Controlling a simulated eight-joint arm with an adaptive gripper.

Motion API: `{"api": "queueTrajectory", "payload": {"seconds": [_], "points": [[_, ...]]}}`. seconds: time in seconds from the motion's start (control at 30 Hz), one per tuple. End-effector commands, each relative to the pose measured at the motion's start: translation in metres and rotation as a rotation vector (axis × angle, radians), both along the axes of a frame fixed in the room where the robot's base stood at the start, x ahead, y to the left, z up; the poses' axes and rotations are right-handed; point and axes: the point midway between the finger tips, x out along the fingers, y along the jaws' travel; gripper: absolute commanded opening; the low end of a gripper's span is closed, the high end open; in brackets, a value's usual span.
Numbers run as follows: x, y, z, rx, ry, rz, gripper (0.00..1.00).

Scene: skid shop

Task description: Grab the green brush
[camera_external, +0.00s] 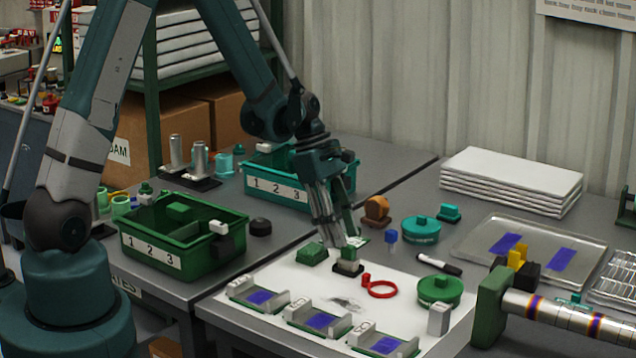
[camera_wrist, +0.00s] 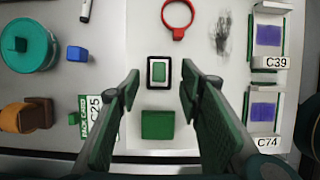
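My gripper (camera_external: 338,243) points down over the white mat, and its two fingers stand apart in the wrist view (camera_wrist: 160,88) with nothing held between them. A small green-topped piece in a dark frame (camera_wrist: 159,72) lies between and just beyond the fingertips; it shows in the external view (camera_external: 348,264) right below the gripper. A plain green block (camera_wrist: 158,125) sits nearer the palm, between the fingers in the picture; it is left of the gripper in the external view (camera_external: 312,253). No bristles show, so I cannot tell which green piece is the brush.
A red ring (camera_external: 381,289), a marker (camera_external: 438,263) and a round green container (camera_external: 440,290) lie to the right. Labelled trays (camera_external: 320,321) line the front. A green bin (camera_external: 160,245) and a teal bin (camera_external: 275,185) stand left and behind. A metal tray (camera_external: 470,250) is at right.

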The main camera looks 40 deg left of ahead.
Motion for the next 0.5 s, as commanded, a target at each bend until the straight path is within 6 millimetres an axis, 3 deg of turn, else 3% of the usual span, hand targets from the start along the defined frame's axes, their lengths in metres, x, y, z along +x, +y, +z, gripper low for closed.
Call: {"api": "queueTrajectory", "payload": {"seconds": [0.3,0.5], "points": [[0.002,-0.015,-0.032,0.0,0.0,-0.001,0.37],[0.001,-0.019,-0.043,0.0,0.0,0.0,0.37]]}}
